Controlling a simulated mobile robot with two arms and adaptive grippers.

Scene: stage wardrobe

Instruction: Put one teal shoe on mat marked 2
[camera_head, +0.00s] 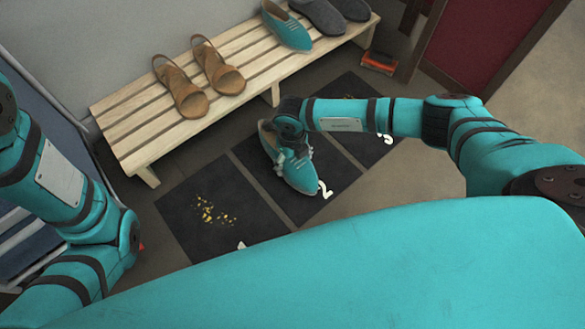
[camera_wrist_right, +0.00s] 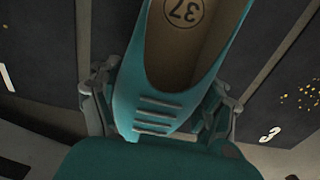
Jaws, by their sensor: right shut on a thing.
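A teal shoe (camera_head: 297,172) is over the dark mat marked 2 (camera_head: 335,172), its toe towards the white 2. I cannot tell whether its sole touches the mat. My right gripper (camera_head: 291,140) is shut on it, with a finger on each side. Another teal shoe (camera_head: 287,27) lies on the bench. My left arm shows at the left, but its gripper is out of view.
A slatted wooden bench (camera_head: 140,112) holds tan sandals (camera_head: 181,88) and grey shoes (camera_head: 318,14). A mat with yellow specks (camera_head: 190,235) lies left of mat 2, and mat 3 (camera_head: 365,95) lies right. An orange-red object (camera_head: 379,62) is on the floor.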

